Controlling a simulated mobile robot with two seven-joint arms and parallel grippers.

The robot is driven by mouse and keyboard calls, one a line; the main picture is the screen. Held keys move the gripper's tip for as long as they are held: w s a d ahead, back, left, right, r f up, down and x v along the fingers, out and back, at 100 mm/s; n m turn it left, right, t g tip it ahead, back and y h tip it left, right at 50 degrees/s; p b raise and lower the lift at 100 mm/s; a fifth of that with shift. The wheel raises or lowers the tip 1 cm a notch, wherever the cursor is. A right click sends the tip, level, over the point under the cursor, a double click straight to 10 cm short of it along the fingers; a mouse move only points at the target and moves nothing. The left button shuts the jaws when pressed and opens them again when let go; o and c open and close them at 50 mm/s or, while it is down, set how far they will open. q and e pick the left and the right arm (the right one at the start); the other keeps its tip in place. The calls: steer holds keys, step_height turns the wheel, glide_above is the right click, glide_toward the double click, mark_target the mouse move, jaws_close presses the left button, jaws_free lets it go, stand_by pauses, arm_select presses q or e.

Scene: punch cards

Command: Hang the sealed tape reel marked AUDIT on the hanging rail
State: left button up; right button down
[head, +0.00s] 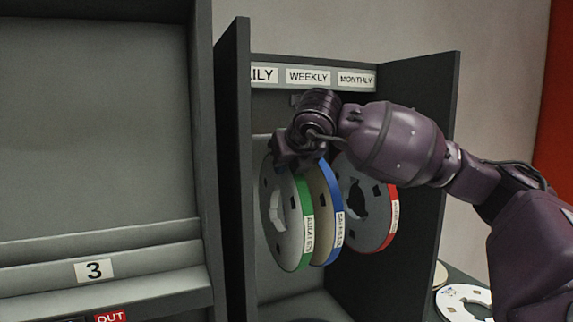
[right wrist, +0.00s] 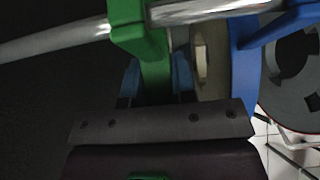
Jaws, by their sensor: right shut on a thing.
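The sealed tape reel with the green band (head: 295,222) hangs at the left of the cabinet bay, and its small label appears to read AUDIT. My right gripper (head: 300,163) is above it, shut on its green hanger. In the right wrist view the green hanger (right wrist: 130,30) stands at the silver hanging rail (right wrist: 55,44), its upper part over the rail. Whether its weight rests there cannot be told. My gripper hides the top of the reel in the head view. My left gripper is not in view.
A blue-banded reel (head: 328,215) hangs close to the right of the green one, then a red-banded reel (head: 375,222). DAILY, WEEKLY (head: 308,76) and MONTHLY signs run above. Dark side panels (head: 236,170) bound the bay. Another reel (head: 465,301) lies at lower right.

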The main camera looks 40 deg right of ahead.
steer(key=shift+r, duration=0.15)
steer(key=c, duration=0.9)
jaws_free()
steer(key=shift+o, duration=0.2)
steer(key=shift+f, duration=0.2)
steer(key=v, duration=0.9)
steer(key=shift+s+r+b, duration=0.15)
steer(key=shift+r+b, duration=0.05)
steer(key=shift+b, duration=0.15)
steer(key=shift+s+a+r, duration=0.15)
steer(key=shift+s+r, duration=0.3)
steer(key=shift+s, duration=0.15)
